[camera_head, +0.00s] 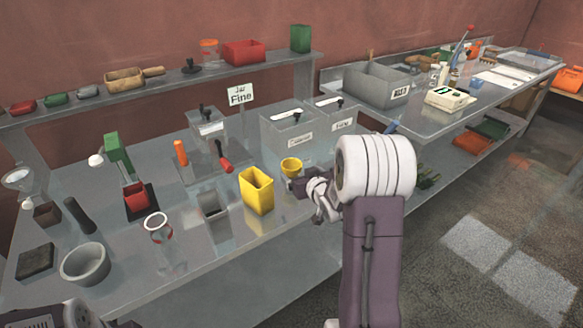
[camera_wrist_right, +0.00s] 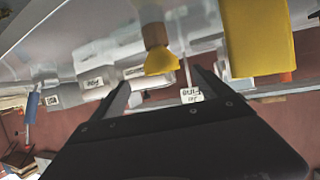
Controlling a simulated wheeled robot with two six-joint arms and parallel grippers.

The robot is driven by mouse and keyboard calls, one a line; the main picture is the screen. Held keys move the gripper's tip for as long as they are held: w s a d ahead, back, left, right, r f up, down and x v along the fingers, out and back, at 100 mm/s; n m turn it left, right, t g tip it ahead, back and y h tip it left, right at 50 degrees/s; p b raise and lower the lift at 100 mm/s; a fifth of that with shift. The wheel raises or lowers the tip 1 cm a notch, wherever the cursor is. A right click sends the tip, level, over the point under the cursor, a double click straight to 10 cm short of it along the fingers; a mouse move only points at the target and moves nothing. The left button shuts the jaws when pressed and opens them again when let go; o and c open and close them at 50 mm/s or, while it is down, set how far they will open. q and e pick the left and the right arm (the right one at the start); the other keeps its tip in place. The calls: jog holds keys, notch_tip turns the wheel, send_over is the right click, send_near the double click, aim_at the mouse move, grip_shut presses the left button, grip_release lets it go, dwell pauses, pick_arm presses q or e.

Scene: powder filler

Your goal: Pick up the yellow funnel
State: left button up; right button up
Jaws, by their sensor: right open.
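The yellow funnel (camera_head: 291,166) stands wide end up on the metal bench, right of a yellow rectangular container (camera_head: 257,190). In the right wrist view, which looks upside down, the funnel (camera_wrist_right: 162,62) shows with a brown part at its narrow end. The yellow container (camera_wrist_right: 257,40) is to its right there. My right gripper (camera_head: 292,186) is open and empty, close to the funnel on its near side. In the wrist view the open fingers (camera_wrist_right: 160,84) point toward the funnel, which appears between their tips. Contact cannot be made out. My left gripper is out of view; only part of its arm shows.
Grey lidded bins (camera_head: 288,135) stand behind the funnel, with a "Jar Fine" sign (camera_head: 240,95). A square metal cup (camera_head: 212,205), a clear jar with a red band (camera_head: 159,230) and a grey bowl (camera_head: 85,264) are to the left. The bench's front edge is close.

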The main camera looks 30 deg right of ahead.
aim_at(295, 170)
jog(key=x, duration=0.3)
jog(key=shift+w+f, duration=0.15)
jog(key=shift+f, duration=0.05)
jog(key=x, duration=0.5)
jog(key=shift+w+a+p, duration=0.1)
jog(key=shift+p, duration=0.3)
jog(key=shift+r, duration=0.15)
jog(key=c, duration=1.5)
